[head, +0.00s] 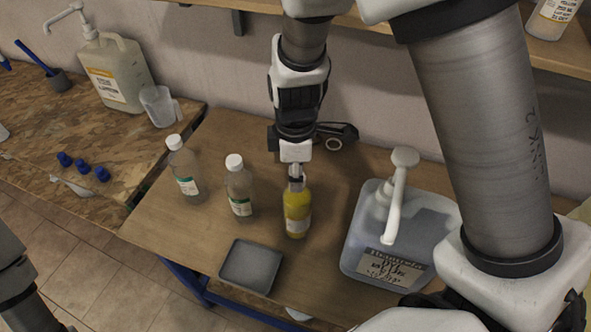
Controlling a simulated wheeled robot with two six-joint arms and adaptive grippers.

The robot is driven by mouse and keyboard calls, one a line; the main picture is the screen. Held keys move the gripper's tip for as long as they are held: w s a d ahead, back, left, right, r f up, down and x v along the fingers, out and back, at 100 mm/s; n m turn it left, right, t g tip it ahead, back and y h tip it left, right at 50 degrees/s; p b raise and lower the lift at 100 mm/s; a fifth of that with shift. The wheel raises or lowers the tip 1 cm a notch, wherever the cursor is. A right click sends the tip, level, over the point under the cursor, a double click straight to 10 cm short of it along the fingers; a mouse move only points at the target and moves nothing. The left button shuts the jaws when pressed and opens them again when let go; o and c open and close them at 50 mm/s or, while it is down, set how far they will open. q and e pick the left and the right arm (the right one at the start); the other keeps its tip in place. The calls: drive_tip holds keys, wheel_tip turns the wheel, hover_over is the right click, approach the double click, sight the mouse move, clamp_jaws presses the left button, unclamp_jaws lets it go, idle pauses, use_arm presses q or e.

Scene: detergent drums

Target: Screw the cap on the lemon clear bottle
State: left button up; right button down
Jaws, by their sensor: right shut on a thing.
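The lemon clear bottle (297,213), filled with yellow liquid and bearing a pale label, stands upright on the brown table. My right gripper (296,172) comes down from above and is right at the bottle's top. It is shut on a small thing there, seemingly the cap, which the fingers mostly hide. I cannot tell whether the cap sits on the neck or just above it. My left gripper is out of view; only part of my left arm shows at the lower left.
Two white-capped bottles (183,170) (239,188) stand left of the lemon bottle. A shallow grey tray (251,266) lies empty in front. A large pump jug (361,235) stands close on the right. A dark object (336,134) lies behind, by the wall.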

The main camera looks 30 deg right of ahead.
drive_tip(key=shift+m+p, duration=0.6)
drive_tip(key=shift+m, duration=0.1)
drive_tip(key=m+p, duration=0.2)
drive_tip(key=m, duration=0.1)
drive_tip(key=shift+m, duration=0.3)
drive_tip(key=shift+d+m, duration=0.1)
drive_tip(key=shift+m, duration=0.2)
drive_tip(key=shift+f, duration=0.1)
drive_tip(key=c, duration=1)
unclamp_jaws()
drive_tip(key=shift+w, duration=0.1)
